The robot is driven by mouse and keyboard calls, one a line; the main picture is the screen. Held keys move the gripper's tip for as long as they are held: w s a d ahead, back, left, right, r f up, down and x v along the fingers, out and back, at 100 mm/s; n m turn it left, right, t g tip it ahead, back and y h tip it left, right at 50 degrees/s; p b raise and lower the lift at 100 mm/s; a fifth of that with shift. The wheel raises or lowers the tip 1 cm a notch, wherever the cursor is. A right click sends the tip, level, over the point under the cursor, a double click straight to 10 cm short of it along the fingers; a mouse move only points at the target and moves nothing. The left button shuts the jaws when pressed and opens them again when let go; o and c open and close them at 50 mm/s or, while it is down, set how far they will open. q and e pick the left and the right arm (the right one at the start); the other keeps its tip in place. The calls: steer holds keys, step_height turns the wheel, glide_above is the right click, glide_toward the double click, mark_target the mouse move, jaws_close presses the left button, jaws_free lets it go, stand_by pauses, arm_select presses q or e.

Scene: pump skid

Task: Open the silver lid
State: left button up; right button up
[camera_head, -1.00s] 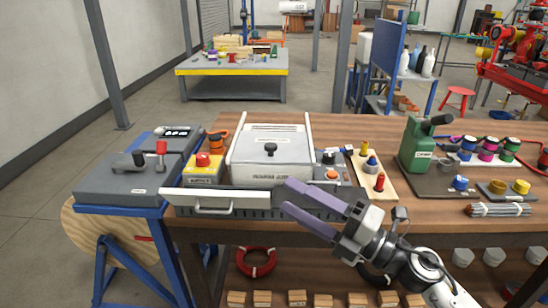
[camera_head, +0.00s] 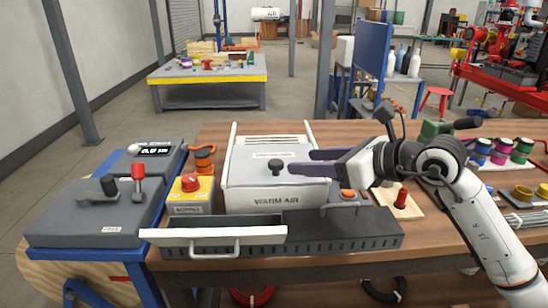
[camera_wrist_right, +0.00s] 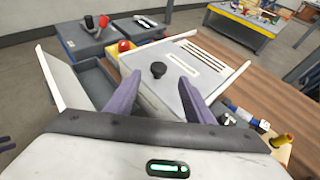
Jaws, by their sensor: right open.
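An open drawer (camera_head: 215,235) with a white front and handle sticks out before the box. A yellow box with a red button (camera_head: 190,190) stands left of it, beside a grey unit with levers (camera_head: 95,212). A wooden peg board (camera_head: 405,207) is at right.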

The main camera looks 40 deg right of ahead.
mark_target(277, 163)
steer(key=x, duration=0.8)
steer(key=shift+w+a+f+p, duration=0.1)
steer(key=shift+w+a+p, duration=0.05)
steer(key=shift+p, duration=0.25)
jaws_close()
